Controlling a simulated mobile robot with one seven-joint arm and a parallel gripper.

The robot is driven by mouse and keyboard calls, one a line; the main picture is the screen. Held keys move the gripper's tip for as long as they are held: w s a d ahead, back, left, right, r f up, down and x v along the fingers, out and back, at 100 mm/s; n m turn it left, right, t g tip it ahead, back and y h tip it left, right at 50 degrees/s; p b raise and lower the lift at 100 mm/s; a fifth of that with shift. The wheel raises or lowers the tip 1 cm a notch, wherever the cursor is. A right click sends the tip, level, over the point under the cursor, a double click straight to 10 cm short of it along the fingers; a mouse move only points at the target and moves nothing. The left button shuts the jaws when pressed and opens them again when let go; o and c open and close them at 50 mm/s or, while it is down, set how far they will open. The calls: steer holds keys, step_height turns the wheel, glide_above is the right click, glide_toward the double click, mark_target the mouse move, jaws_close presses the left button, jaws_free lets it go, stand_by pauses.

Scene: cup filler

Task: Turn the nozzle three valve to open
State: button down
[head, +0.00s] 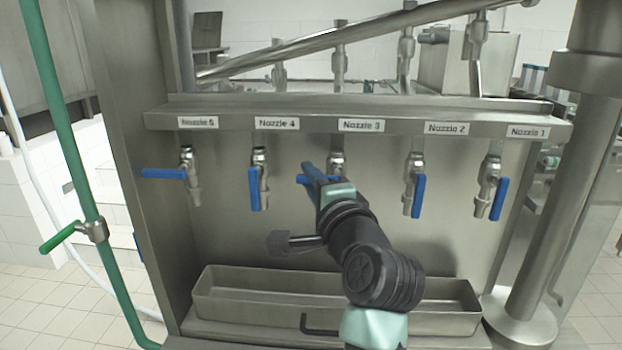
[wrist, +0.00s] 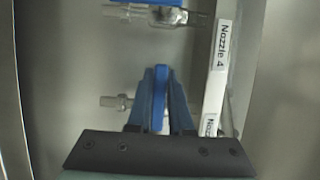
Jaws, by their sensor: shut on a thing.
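The nozzle three valve (head: 337,160) hangs under the label "Nozzle 3" in the head view. Its blue handle (head: 301,179) appears to lie sideways, its free end to the left, partly hidden by my fingers. My gripper (head: 314,180) reaches up from below to this handle. In the wrist view, my two dark blue fingers (wrist: 161,100) lie on either side of the brighter blue handle (wrist: 160,88) and are shut on it. Part of the metal valve body (wrist: 113,101) shows left of the fingers.
The nozzle 4 valve (head: 259,162) and nozzle 2 valve (head: 412,165) stand close on either side, handles hanging down. The nozzle 5 handle (head: 163,174) lies sideways; the nozzle 1 handle (head: 499,199) hangs down. A metal trough (head: 235,309) sits below.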

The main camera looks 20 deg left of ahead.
stand_by(0.3)
steer(key=n+p, duration=0.1)
steer(key=n, duration=0.1)
steer(key=f+n+g+h+p, duration=0.1)
steer(key=n, duration=0.1)
steer(key=shift+d+f+p, duration=0.2)
steer(key=shift+p, duration=0.15)
steer(key=shift+w+d+f+n+h+p, duration=0.2)
steer(key=shift+d+f+n+h+p, duration=0.3)
steer(key=shift+n+h, duration=0.8)
steer(key=shift+w+d+f+n+h+p, duration=0.15)
steer(key=shift+d+f+n+h+p, duration=0.4)
steer(key=shift+n, duration=1.3)
steer(key=shift+w+d+f+n+h+p, duration=0.2)
steer(key=shift+d+n+h+p, duration=0.55)
steer(key=shift+n+h, duration=0.7)
steer(key=shift+a, duration=0.1)
steer(key=c, duration=0.8)
jaws_free()
